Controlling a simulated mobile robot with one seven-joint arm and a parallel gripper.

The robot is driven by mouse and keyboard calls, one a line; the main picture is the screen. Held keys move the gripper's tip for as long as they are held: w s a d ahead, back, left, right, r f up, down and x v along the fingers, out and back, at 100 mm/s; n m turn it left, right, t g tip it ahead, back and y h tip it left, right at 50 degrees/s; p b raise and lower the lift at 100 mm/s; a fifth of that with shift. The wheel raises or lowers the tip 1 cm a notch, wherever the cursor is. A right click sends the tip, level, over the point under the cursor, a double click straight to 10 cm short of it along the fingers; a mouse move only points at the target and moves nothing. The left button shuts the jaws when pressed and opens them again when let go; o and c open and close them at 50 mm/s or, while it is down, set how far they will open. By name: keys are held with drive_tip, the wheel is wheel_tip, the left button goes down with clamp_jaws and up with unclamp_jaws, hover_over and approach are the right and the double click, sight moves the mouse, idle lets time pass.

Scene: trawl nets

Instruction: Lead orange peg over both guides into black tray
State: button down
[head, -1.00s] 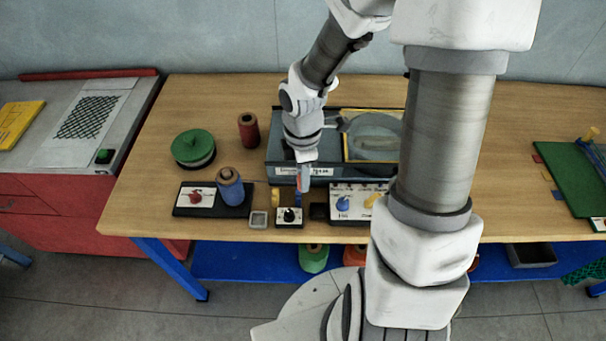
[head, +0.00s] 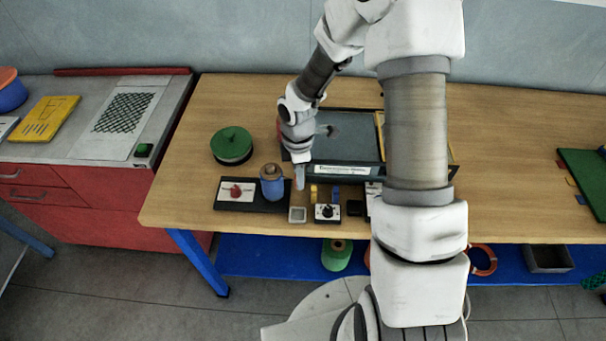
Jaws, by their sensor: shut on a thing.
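My gripper (head: 300,184) points down over the front part of the table, just right of the blue spool (head: 272,187) and behind a small grey square dish (head: 297,214). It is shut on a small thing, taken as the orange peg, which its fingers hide. A short yellow guide (head: 314,193) and a blue guide (head: 336,194) stand to the right of my gripper, apart from it. The small black tray (head: 354,208) lies right of them, near the front edge, and looks empty. Any line on the peg is too thin to see.
The blue spool stands on a black board with a red knob (head: 236,190). A white block with a black knob (head: 328,213) lies before the guides. A long grey case (head: 340,172) is behind. A green reel (head: 232,145) stands back left. My arm covers the right middle.

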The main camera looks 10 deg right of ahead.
drive_tip(key=shift+s+d+p, duration=0.35)
drive_tip(key=shift+s+d, duration=0.1)
drive_tip(key=shift+d, duration=1.15)
drive_tip(key=shift+s+d+p, duration=0.3)
drive_tip(key=shift+s+d, duration=0.2)
drive_tip(key=shift+d, duration=1.1)
drive_tip(key=shift+s+d+p, duration=0.35)
drive_tip(key=shift+s+d, duration=0.1)
drive_tip(key=shift+d, duration=1.15)
drive_tip(key=shift+s+d, duration=2.1)
drive_tip(key=shift+f+b, duration=1.7)
drive_tip(key=shift+f, duration=0.75)
drive_tip(key=shift+f, duration=0.2)
drive_tip(key=c, duration=0.5)
unclamp_jaws()
drive_tip(key=shift+c, duration=0.2)
drive_tip(key=shift+r, duration=0.1)
wheel_tip(320, 180, up, 17)
drive_tip(key=p, duration=0.3)
drive_tip(key=shift+r, duration=0.15)
